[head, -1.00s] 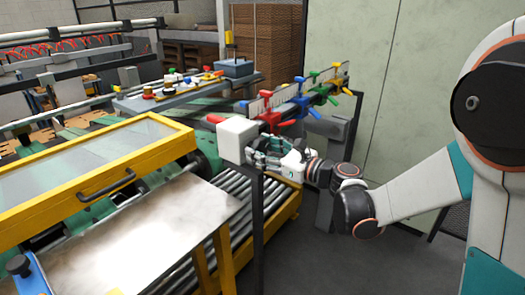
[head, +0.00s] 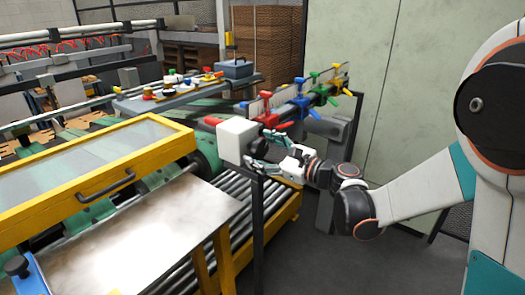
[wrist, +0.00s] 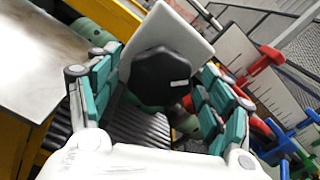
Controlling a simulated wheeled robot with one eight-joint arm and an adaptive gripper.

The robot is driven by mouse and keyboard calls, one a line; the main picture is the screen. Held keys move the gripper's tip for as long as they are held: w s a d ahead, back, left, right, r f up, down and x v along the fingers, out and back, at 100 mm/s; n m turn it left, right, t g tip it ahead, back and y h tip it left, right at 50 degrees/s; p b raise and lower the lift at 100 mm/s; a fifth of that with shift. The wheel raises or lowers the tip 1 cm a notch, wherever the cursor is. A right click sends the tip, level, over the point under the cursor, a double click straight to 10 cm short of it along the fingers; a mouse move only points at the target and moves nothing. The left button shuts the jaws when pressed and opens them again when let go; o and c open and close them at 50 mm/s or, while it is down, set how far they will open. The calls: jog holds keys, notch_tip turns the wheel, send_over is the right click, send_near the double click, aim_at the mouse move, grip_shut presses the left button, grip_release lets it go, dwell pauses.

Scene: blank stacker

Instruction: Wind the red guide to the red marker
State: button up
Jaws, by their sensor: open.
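The red guide (head: 268,117) sits on the bar beside the pale scale plate, nearest the white box (head: 237,138). It also shows at the right in the wrist view (wrist: 264,60). I cannot make out the red marker for certain. In the wrist view a dark lobed knob (wrist: 160,77) stands on the face of the white box. My gripper (head: 264,153) is open in front of the box. In the wrist view its fingers (wrist: 158,92) spread to the left and right of the knob, without visible grip on it.
Blue (head: 301,102), green (head: 314,74) and yellow (head: 322,90) guides stand farther along the bar. A yellow-framed cover (head: 100,195) and a metal table (head: 150,230) lie to the left. Rollers (head: 225,183) run below the box. The floor at right is clear.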

jog(key=shift+s+d, duration=0.1)
jog(key=v, duration=1.1)
jog(key=shift+s+d, duration=0.25)
jog(key=shift+d, duration=0.05)
jog(key=s+d+f+n+g+h, duration=0.2)
jog(key=s+d+f+n+h, duration=0.1)
jog(key=s+n+h, duration=0.4)
jog(key=s+d+f+n+g+h, duration=0.1)
jog(key=s+d+f+n+h, duration=0.2)
jog(key=s+n, duration=1)
jog(key=s+d+h, duration=0.3)
jog(key=h, duration=0.1)
jog(key=shift+d+g, duration=0.2)
jog(key=shift+g, duration=0.2)
